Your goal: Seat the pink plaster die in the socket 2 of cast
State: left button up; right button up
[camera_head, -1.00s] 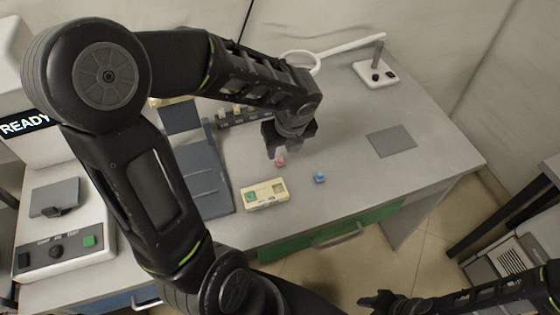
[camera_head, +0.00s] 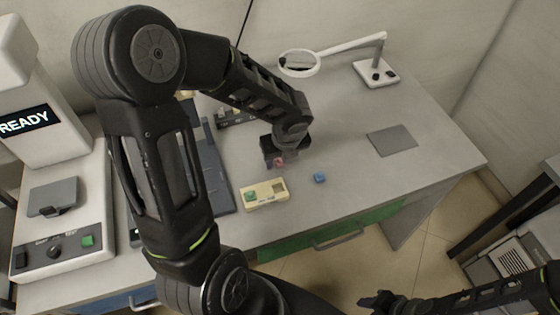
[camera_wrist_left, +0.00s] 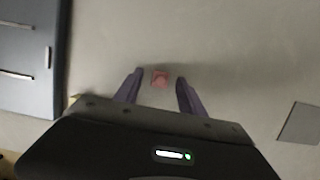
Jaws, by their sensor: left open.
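The pink plaster die (camera_head: 280,161) sits on the grey table; in the left wrist view the pink die (camera_wrist_left: 160,78) lies between and slightly beyond the fingertips. My left gripper (camera_head: 274,160) is open around it, low over the table; its fingers also show in the left wrist view (camera_wrist_left: 159,84), with a gap on both sides. The cream cast (camera_head: 274,201) lies nearer the table's front edge. A green die (camera_head: 250,197) sits in its left part, and a dark recess shows at its right. My right gripper (camera_head: 378,301) is low at the bottom, away from the table, its jaws unclear.
A blue die (camera_head: 320,177) stands right of the left gripper. A dark rack (camera_head: 232,117) is behind it, and a dark blue tray (camera_head: 218,190) is at left. A grey mat (camera_head: 391,140) and magnifier lamp (camera_head: 376,74) are at right. The table between is clear.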

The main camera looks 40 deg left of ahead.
dwell(0.6)
pick_arm(q)
grip_shut()
dwell(0.3)
